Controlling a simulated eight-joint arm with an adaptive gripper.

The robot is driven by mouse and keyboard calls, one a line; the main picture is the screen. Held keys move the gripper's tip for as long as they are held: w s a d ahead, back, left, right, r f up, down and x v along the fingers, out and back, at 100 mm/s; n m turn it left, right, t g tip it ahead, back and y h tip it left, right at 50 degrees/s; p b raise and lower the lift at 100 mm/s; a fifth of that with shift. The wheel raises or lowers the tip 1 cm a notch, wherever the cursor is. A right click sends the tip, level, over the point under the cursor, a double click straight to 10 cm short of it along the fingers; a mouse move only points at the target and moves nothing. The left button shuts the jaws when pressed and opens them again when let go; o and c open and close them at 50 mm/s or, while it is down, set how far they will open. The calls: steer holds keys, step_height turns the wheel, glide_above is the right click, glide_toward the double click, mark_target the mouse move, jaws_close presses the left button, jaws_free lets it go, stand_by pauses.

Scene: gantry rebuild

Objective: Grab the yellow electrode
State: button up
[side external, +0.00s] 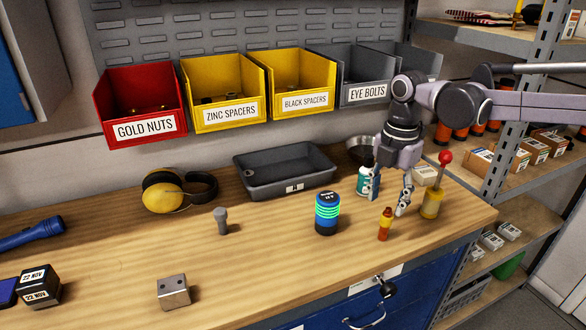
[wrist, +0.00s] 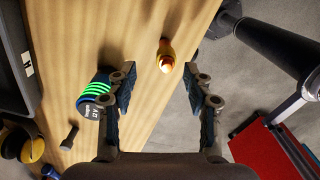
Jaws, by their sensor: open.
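A small upright piece with a yellow top and orange-red lower part (side external: 385,224), which looks like the yellow electrode, stands on the bench near its front edge. In the wrist view it (wrist: 166,56) shows beyond the fingertips, roughly between their lines. My gripper (side external: 389,198) is open and empty, pointing down just above and behind the piece, not touching it. In the wrist view, both fingers of my gripper (wrist: 161,78) are spread apart.
A dark cylinder with green glowing rings (side external: 327,212) stands left of the piece. A yellow-based stick with a red ball (side external: 433,198) stands close to its right.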

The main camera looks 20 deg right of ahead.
mark_target(388, 212)
steer(key=shift+s+d+f, duration=0.1)
steer(key=shift+s+f, duration=0.1)
steer(key=shift+f, duration=1.5)
steer(key=shift+s+d+f, duration=0.1)
steer(key=shift+s+f, duration=0.1)
steer(key=shift+f, duration=1.45)
jaws_close()
